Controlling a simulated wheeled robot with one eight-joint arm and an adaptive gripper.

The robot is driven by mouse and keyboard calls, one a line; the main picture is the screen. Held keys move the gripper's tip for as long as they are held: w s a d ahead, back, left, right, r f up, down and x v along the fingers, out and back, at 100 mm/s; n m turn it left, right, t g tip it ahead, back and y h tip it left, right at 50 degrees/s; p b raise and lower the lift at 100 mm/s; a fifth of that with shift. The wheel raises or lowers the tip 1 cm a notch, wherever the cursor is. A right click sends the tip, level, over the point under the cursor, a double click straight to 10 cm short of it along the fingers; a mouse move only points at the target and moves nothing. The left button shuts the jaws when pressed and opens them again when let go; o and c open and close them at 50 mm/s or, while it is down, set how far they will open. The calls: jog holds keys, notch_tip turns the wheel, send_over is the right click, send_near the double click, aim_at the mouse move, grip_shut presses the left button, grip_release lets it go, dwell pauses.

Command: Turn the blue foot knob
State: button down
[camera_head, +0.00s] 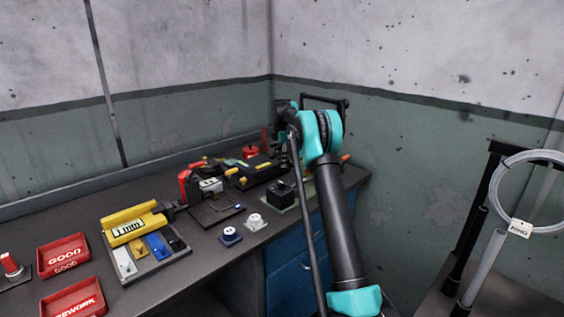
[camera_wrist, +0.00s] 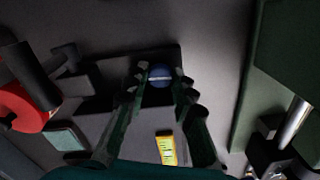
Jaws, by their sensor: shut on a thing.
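The blue foot knob (camera_wrist: 159,76) is a round blue disc with a pale line across it, in the upper middle of the wrist view. My gripper (camera_wrist: 158,88) has its two dark fingers on either side of the knob, closed on it. The fingers cover part of the knob's sides. In the head view my arm reaches to the far right end of the bench, and the fingers and the held knob cannot be made out there.
The bench (camera_head: 60,213) carries a blue dial (camera_head: 230,235), a white dial (camera_head: 255,221), a black box (camera_head: 282,191), a yellow meter (camera_head: 135,222) and red trays (camera_head: 62,256). A yellow label (camera_wrist: 166,149) shows below the fingers. Walls stand close behind.

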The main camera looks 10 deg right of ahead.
jog(key=shift+m, duration=1.6)
jog(key=c, duration=1.3)
grip_release()
jog(key=shift+o, duration=0.2)
